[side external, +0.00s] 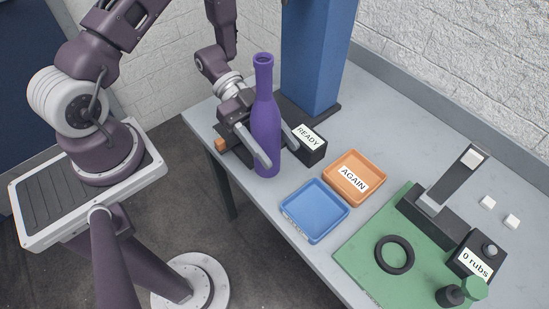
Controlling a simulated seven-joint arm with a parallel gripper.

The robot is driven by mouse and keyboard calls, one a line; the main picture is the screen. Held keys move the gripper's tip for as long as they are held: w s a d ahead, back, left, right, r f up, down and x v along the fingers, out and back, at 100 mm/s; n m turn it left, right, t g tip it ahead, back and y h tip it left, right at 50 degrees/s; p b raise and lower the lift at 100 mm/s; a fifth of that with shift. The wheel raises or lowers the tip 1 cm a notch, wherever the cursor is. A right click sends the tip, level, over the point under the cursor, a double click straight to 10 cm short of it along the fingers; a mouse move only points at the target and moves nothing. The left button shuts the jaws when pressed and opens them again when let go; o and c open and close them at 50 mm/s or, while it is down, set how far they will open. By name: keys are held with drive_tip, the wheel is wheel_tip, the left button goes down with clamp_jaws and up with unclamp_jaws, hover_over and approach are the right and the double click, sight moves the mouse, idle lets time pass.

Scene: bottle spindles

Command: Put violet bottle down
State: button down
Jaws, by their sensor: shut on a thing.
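The violet bottle (266,118) stands upright near the left end of the grey table, its neck pointing up. My gripper (281,152) is shut on the bottle's lower body, with one finger on the near side and the other to the right. The bottle's base is low over the table top; I cannot tell whether it touches. Part of the bottle's lower body is hidden behind the near finger.
A black box (313,152) labelled READY sits close right of the bottle, before a blue post (315,60). A blue tray (315,232) and an orange tray (378,172) lie further right. A green mat (360,262) holds a black ring (395,240) and a "0 rubs" counter (474,258).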

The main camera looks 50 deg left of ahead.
sight(277, 136)
drive_tip(key=r, duration=0.3)
drive_tip(key=shift+w+a+r, duration=0.1)
drive_tip(key=shift+w+a, duration=0.05)
drive_tip(key=shift+w, duration=0.05)
drive_tip(key=shift+w+a+r+n+t, duration=0.4)
drive_tip(key=shift+w+a+n+t, duration=0.1)
drive_tip(key=shift+w+a+t, duration=0.15)
drive_tip(key=w+a+r+n+t+y, duration=0.2)
drive_tip(key=w+a+n+t, duration=0.2)
drive_tip(key=a, duration=0.3)
drive_tip(key=w+a+r+n+t+y, duration=0.25)
drive_tip(key=a+n+t, duration=0.2)
drive_tip(key=a, duration=0.25)
wheel_tip(277, 136, down, 8)
drive_tip(key=shift+w+d+f, duration=0.15)
drive_tip(key=shift+w+f, duration=0.1)
drive_tip(key=shift+w, duration=0.15)
drive_tip(key=shift+m, duration=0.25)
drive_tip(key=shift+f, duration=0.4)
